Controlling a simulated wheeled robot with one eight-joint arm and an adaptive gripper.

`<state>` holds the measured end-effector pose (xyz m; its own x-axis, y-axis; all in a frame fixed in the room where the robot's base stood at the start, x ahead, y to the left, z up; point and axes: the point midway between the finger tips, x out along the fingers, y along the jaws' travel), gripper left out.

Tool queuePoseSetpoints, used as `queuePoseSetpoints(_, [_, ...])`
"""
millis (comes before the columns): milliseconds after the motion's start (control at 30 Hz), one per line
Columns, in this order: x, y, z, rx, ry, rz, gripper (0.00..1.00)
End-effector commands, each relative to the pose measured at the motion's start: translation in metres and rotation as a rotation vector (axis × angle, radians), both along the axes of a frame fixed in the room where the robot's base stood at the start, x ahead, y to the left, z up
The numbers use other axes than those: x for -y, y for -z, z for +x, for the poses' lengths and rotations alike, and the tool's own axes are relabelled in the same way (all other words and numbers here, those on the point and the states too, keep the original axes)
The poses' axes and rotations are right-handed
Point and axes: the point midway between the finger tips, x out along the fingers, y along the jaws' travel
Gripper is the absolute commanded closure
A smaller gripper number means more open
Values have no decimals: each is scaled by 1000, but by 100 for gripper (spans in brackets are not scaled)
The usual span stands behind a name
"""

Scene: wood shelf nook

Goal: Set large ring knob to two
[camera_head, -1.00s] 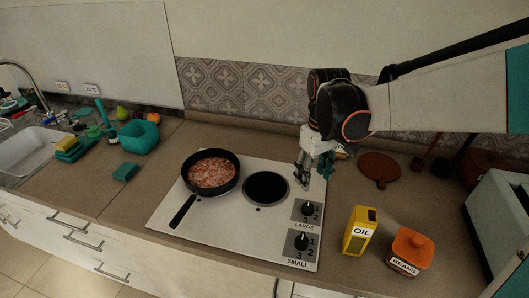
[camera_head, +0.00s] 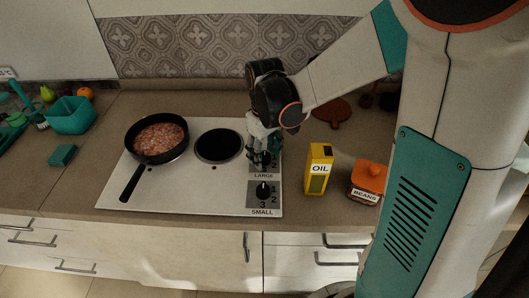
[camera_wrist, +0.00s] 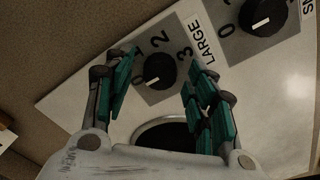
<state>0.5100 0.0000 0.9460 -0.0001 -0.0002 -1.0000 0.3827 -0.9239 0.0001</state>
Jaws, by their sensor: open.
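The large ring knob (camera_wrist: 159,71) is a black dial on a grey panel marked LARGE in the wrist view. Its white mark points to the lower left, away from the 2 at its upper side. My gripper (camera_wrist: 165,65) is open, with a green-padded finger on either side of the knob and a gap to it. In the head view, my gripper (camera_head: 260,152) hangs over the right side of the white stove (camera_head: 215,188) and partly hides the large knob.
The small ring knob (camera_head: 262,188) is close by, nearer the counter's front edge. A pan with meat (camera_head: 160,138) stands left beside a bare ring (camera_head: 219,146). The oil box (camera_head: 319,170) and beans jar (camera_head: 367,184) stand right of the stove.

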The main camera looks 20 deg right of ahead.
Motion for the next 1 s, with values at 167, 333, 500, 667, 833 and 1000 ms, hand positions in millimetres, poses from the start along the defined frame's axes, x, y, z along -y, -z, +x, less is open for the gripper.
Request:
queuePoseSetpoints(167, [0,0,0,0,0,0,65])
queuePoseSetpoints(333, [0,0,0,0,0,0,95])
queuePoseSetpoints(500, [0,0,0,0,3,0,95])
queuePoseSetpoints(667, [0,-1,0,0,30,0,95])
queuePoseSetpoints(833, [0,-1,0,0,106,0,95])
queuePoseSetpoints(1000, [0,-1,0,0,234,0,95])
